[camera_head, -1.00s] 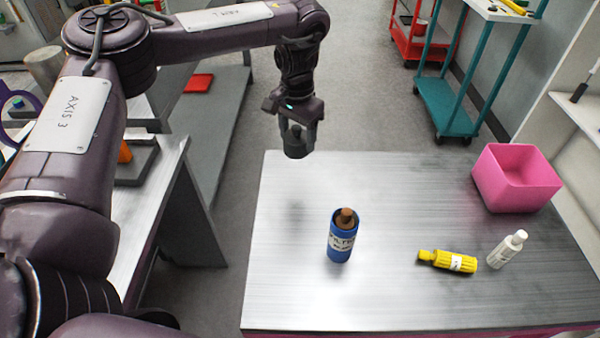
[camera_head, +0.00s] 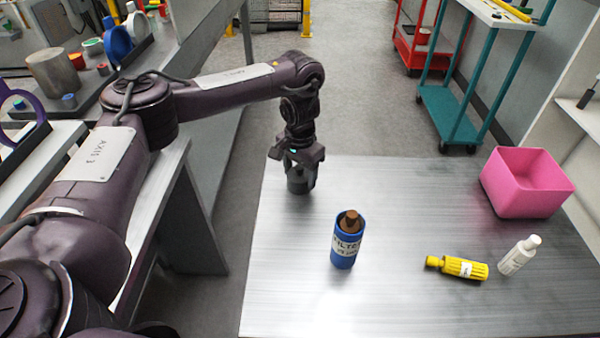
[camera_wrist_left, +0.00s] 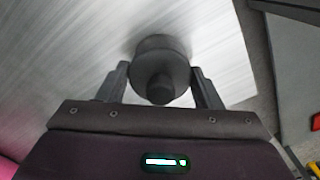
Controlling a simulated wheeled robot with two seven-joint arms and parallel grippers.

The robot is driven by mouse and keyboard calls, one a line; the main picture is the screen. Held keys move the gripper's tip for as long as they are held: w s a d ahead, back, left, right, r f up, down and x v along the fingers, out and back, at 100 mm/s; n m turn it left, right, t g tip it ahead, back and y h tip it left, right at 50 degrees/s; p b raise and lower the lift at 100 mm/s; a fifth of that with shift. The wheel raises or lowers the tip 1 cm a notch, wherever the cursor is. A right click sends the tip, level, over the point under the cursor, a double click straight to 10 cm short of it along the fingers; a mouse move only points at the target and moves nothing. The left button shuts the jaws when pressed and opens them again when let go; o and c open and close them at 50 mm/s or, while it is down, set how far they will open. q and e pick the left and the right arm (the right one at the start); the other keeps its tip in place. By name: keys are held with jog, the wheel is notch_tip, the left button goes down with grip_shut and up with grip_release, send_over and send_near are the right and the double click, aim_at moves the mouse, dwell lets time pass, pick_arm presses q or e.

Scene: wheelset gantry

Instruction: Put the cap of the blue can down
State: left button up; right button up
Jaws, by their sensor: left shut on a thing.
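The blue can (camera_head: 345,247) stands upright on the metal table (camera_head: 400,195), with a label on its side and a brown piece (camera_head: 349,220) showing in its open top. My left gripper (camera_head: 299,180) is at the table's far left corner, behind and left of the can. It is shut on the dark grey round cap (camera_head: 298,186), pointing down. In the left wrist view the cap (camera_wrist_left: 160,72) with its knob sits between the two fingers, close over the table top; I cannot tell whether it touches. My right gripper is not in view.
A yellow bottle (camera_head: 462,267) lies on its side right of the can. A pink bin (camera_head: 527,183) is at the table's far right. The table between cap and bin is clear.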

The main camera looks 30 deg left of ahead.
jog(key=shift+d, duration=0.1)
pick_arm(q)
jog(key=o, duration=0.9)
jog(key=shift+f, duration=0.15)
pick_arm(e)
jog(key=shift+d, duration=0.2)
pick_arm(q)
notch_tip(320, 180, up, 11)
jog(key=p, duration=0.3)
jog(key=shift+r, duration=0.65)
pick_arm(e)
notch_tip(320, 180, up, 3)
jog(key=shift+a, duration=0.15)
